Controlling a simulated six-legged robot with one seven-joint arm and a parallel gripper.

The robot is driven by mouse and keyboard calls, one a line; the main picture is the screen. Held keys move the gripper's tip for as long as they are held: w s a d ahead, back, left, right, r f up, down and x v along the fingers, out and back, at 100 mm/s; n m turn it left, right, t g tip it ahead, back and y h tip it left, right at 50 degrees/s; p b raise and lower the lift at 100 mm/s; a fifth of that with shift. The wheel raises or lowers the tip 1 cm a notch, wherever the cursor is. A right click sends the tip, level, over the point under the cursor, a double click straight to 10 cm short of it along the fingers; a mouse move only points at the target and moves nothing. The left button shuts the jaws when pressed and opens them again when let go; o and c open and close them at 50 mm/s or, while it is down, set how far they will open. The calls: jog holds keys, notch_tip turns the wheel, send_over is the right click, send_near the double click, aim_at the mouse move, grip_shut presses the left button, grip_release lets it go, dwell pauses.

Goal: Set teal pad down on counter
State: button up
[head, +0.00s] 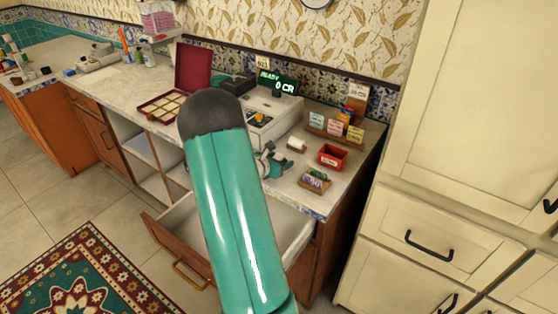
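The counter (338,182) runs along the tiled wall, with a pale top over wooden cabinets. My teal arm fills the middle foreground and covers part of the counter and the open drawer. A small teal and grey shape, which looks like my gripper (271,163), shows just right of the arm, low over or at the counter top in front of the cash register. Its fingers are too small and too covered to read. I cannot make out the teal pad as a separate thing.
A cash register (272,115) stands behind the gripper. A red box (332,157), a small tray (314,181), a white roll (296,145) and card stands are to its right. An open case (193,68) sits left. An open drawer (180,222) juts out below.

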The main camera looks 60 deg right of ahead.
jog(key=shift+r, duration=0.15)
jog(key=v, duration=1.2)
jog(key=shift+a, duration=0.1)
jog(key=w+a+r+m+t+y, duration=0.1)
jog(key=a+r+m+y, duration=0.1)
jog(key=a+r+m, duration=0.5)
jog(key=w+a+r+m+t+y, duration=0.1)
jog(key=a+r+m+y, duration=0.2)
jog(key=a, duration=0.9)
jog(key=s+a+r+m+t+y, duration=0.2)
jog(key=a+r+m+y, duration=0.1)
jog(key=a, duration=1.1)
jog(key=s+a+r+m+t+y, duration=0.2)
jog(key=a+r+y, duration=0.3)
jog(key=a, duration=0.9)
jog(key=shift+m+t, duration=0.6)
jog(key=shift+t, duration=0.2)
jog(key=shift+a+r, duration=0.1)
jog(key=shift+r, duration=0.05)
